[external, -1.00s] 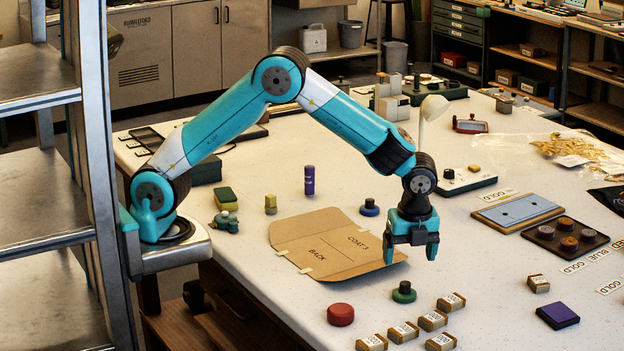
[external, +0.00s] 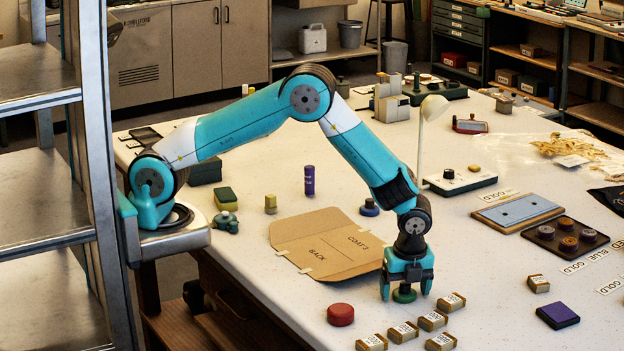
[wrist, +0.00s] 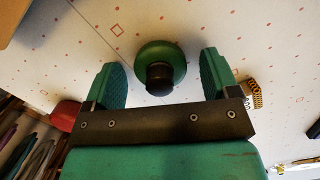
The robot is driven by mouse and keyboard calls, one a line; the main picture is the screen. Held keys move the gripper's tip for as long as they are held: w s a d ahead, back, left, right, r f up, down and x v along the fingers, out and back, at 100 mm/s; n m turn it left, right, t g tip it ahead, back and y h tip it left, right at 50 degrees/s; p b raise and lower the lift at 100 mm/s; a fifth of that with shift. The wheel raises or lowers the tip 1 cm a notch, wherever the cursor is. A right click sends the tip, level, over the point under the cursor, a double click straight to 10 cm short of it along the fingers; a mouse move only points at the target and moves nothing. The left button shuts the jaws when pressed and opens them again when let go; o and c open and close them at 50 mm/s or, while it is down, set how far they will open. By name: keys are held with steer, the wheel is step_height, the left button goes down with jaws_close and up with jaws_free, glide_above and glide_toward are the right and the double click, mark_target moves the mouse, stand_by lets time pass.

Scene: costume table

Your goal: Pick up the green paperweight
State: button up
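The green paperweight (external: 404,295) is a round green disc with a dark knob on top, standing upright on the white table. In the wrist view the paperweight (wrist: 160,62) lies between and slightly beyond the fingertips, with clear gaps on both sides. My gripper (external: 406,293) is open, its two teal fingers pointing down on either side of the paperweight. The gripper also shows in the wrist view (wrist: 162,75), with no contact visible. In the external view the fingers and palm hide the knob.
A red round block (external: 340,314) sits to the left of the gripper. Several small labelled boxes (external: 433,320) stand just in front and to the right. The brown cardboard coat pattern (external: 330,245) lies behind on the left. A purple block (external: 557,315) is farther right.

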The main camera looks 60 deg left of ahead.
steer(key=c, duration=1)
steer(key=shift+r, duration=0.1)
